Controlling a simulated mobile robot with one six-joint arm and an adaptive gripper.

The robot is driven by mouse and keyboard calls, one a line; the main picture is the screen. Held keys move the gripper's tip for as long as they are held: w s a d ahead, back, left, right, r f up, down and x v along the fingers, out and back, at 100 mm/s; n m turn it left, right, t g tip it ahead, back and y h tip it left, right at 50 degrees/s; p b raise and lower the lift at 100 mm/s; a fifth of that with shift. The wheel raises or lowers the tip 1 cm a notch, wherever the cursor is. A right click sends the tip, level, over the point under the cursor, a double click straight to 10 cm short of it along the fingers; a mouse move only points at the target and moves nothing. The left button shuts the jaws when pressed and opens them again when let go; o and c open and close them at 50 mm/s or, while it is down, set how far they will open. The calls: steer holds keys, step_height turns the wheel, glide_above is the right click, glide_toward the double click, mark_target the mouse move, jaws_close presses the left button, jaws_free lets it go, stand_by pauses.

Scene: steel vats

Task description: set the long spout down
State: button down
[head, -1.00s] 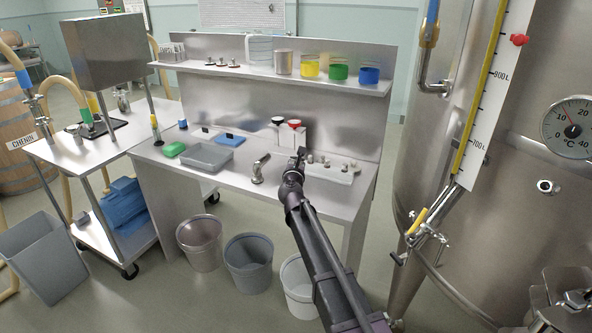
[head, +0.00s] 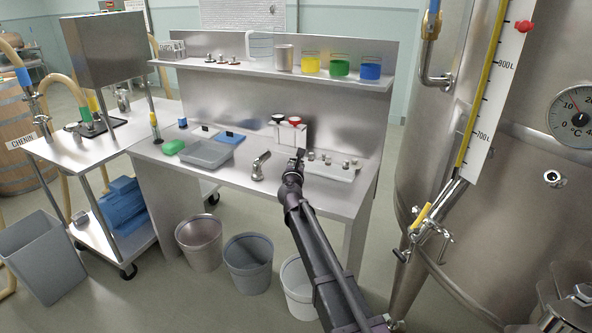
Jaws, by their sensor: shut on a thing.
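My gripper (head: 299,156) is at the end of my dark arm, over the right half of the steel bench (head: 225,172), in front of the white tray. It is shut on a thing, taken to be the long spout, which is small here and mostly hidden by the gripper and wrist. I cannot tell whether it touches the bench or tray. A bent steel spout-like fitting (head: 260,165) stands on the bench to the left of my gripper, apart from it.
The white tray (head: 340,177) holds several small steel fittings. Left on the bench are a grey tray (head: 208,155), a blue cloth (head: 231,138) and a green sponge (head: 174,146). Red and black knobs (head: 294,121) stand behind my gripper. A large vat (head: 500,200) is at right.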

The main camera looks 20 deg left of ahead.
steer(key=shift+f, duration=0.45)
steer(key=shift+f+b, duration=0.15)
steer(key=shift+b, duration=0.25)
steer(key=shift+c, duration=2)
jaws_free()
steer(key=shift+r, duration=0.2)
steer(key=shift+s+d, duration=0.1)
steer(key=shift+s, duration=0.15)
steer(key=v, duration=1.1)
steer(key=shift+s, duration=0.25)
